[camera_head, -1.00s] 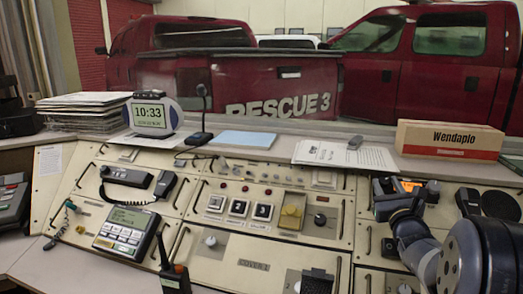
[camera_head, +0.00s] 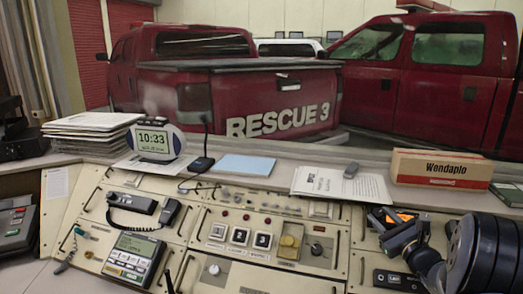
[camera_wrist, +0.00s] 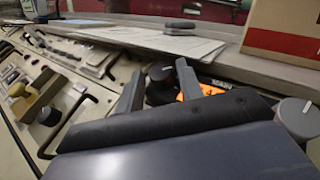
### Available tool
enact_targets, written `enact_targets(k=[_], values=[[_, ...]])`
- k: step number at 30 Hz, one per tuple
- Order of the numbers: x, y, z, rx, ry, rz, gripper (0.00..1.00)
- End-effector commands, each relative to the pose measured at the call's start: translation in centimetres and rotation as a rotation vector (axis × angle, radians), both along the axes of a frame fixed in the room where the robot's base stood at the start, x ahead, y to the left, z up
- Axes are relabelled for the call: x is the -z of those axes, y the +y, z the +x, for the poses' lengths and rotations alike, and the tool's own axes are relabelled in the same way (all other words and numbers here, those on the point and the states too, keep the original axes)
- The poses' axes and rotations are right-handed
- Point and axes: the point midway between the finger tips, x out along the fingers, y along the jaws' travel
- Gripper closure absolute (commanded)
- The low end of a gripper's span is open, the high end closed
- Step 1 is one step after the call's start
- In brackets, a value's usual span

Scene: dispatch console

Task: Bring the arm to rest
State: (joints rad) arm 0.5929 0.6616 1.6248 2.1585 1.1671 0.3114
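My arm (camera_head: 470,262) reaches in from the lower right of the head view, with its dark gripper (camera_head: 397,233) low over the right part of the console (camera_head: 262,275). In the wrist view the two gripper fingers (camera_wrist: 158,88) stand apart with a gap between them, and I see nothing held. An orange and black item (camera_head: 398,215) lies right by the gripper; part of it also shows beyond the fingers in the wrist view (camera_wrist: 207,90). The fingers partly hide it, and I cannot tell whether they touch it.
Around the arm are a Wendaplo box (camera_head: 440,169), papers (camera_head: 330,182) with a small grey object (camera_head: 352,171), and console knobs (camera_head: 317,249). Farther left are a clock (camera_head: 155,142), microphone (camera_head: 201,163), handset (camera_head: 168,213) and keypad phone (camera_head: 133,257). Open space lies above the console.

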Motion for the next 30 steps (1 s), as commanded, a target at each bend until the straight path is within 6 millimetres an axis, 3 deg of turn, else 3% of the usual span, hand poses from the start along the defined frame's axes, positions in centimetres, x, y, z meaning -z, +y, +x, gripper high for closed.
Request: enact_targets(k=[20, 24, 30], values=[[-0.8, -0.8, 0.3, -0.301, 0.055, -0.188, 0.65], [-0.1, -2.2, -1.8, -0.296, 0.054, -0.186, 0.65], [-0.2, -3.2, -3.4, -0.296, 0.054, -0.186, 0.65]])
